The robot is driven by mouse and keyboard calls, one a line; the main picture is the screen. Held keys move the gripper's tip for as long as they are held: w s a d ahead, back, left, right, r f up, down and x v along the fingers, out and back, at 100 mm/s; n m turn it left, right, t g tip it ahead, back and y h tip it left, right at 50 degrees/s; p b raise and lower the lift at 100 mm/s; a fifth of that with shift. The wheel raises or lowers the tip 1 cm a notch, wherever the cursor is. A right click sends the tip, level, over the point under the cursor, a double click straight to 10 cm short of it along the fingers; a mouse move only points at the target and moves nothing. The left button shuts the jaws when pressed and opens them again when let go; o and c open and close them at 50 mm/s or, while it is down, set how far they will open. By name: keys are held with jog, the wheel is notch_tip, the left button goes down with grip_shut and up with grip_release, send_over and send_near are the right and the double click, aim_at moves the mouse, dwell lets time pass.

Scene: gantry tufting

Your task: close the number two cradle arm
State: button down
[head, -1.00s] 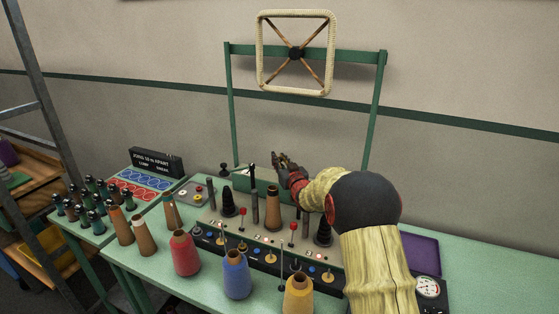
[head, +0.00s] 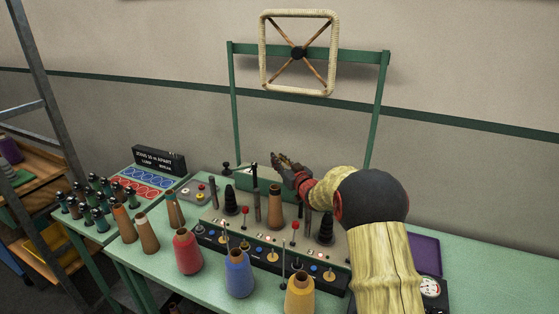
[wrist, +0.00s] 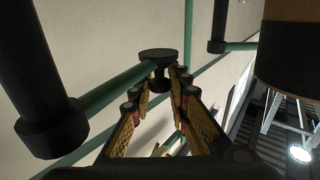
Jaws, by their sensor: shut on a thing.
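My gripper (head: 277,160) is above the back of the machine, behind the brown cone in the middle of the row. In the wrist view, my gripper (wrist: 160,92) has its yellow-padded fingers on both sides of a black knob's stem, shut on it. The round knob (wrist: 158,56) is at the end of a green rod, the cradle arm (wrist: 112,90), which runs left to a thick black post (wrist: 52,128). In the head view the fingers hide most of this arm. I see no number on it.
Red (head: 186,252), blue (head: 238,274) and yellow (head: 299,296) cones stand nearest. A green frame with a wound square (head: 298,53) rises behind. A gauge (head: 430,287) is at right.

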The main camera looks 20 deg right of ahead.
jog(key=c, duration=1.7)
grip_release()
jog(key=shift+r, duration=0.1)
notch_tip(320, 180, up, 10)
jog(key=shift+f, duration=0.1)
jog(key=shift+c, duration=0.6)
